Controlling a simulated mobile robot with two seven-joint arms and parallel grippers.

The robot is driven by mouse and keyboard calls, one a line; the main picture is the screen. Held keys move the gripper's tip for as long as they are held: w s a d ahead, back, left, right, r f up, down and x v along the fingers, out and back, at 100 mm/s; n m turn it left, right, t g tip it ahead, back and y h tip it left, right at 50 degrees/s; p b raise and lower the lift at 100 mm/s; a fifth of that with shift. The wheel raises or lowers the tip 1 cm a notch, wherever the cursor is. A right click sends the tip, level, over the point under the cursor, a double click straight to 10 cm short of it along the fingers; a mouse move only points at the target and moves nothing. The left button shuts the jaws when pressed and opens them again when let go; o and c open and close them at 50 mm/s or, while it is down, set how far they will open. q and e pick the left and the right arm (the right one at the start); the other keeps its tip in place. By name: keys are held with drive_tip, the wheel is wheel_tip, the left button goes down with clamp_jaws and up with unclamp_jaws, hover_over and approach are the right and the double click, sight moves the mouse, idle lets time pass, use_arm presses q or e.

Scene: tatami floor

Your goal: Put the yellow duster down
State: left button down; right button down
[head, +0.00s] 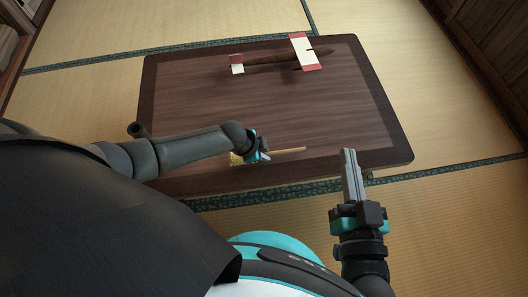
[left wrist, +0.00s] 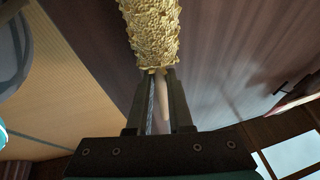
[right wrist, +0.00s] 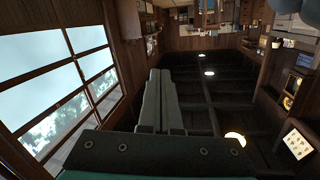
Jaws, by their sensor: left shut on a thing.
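The yellow duster has a fluffy golden head (left wrist: 150,30) and a pale wooden handle (head: 290,150). My left gripper (head: 262,158) is shut on the duster's handle near its head, low over the near edge of the dark wooden table (head: 200,100). In the head view the duster's head (head: 236,159) shows left of the gripper and the handle points right. I cannot tell whether the duster touches the table. My right gripper (head: 348,152) is shut and empty, its fingers together, in front of the table's near right corner. They also show closed in the right wrist view (right wrist: 160,75).
A long brown object (head: 270,60) with red and white end pieces lies at the table's far side. The table's middle is clear. Tatami flooring (head: 100,40) surrounds the table. Dark wooden panels (head: 490,50) stand at the right.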

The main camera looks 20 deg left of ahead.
use_arm(q)
drive_tip(key=shift+f, duration=0.1)
drive_tip(key=c, duration=1.2)
unclamp_jaws()
drive_tip(key=shift+c, duration=0.2)
drive_tip(key=o, duration=0.4)
